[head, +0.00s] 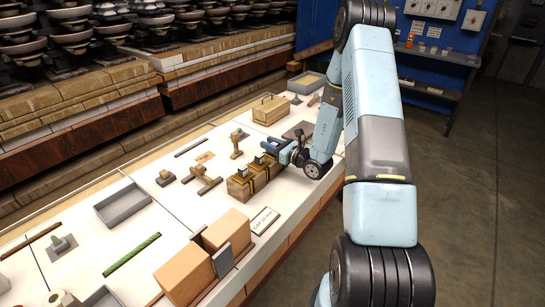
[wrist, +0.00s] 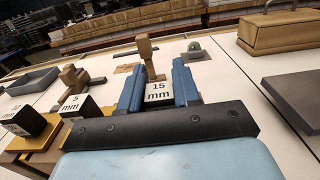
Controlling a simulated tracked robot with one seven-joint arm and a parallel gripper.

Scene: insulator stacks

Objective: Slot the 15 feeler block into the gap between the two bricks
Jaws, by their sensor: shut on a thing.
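My gripper (wrist: 156,88) is shut on the 15 feeler block (wrist: 158,93), whose white "15 mm" top shows between the two blue fingers in the wrist view. The block's lower part is hidden by the gripper, so I cannot tell whether it is clear of its rack. In the head view my gripper (head: 284,150) is at the far end of the wooden block rack (head: 240,190). The two orange-brown bricks, the nearer brick (head: 184,275) and the farther brick (head: 227,231), stand at the table's front edge. Grey plates (head: 222,261) stand by them; the gap is mostly hidden.
The 5 mm block (wrist: 77,106) and another dark block (wrist: 20,122) sit in the rack beside my gripper. A small label plate (head: 264,220) lies between rack and bricks. A grey tray (head: 122,205), wooden T-shaped piece (head: 202,181) and wooden box (head: 270,109) are around.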

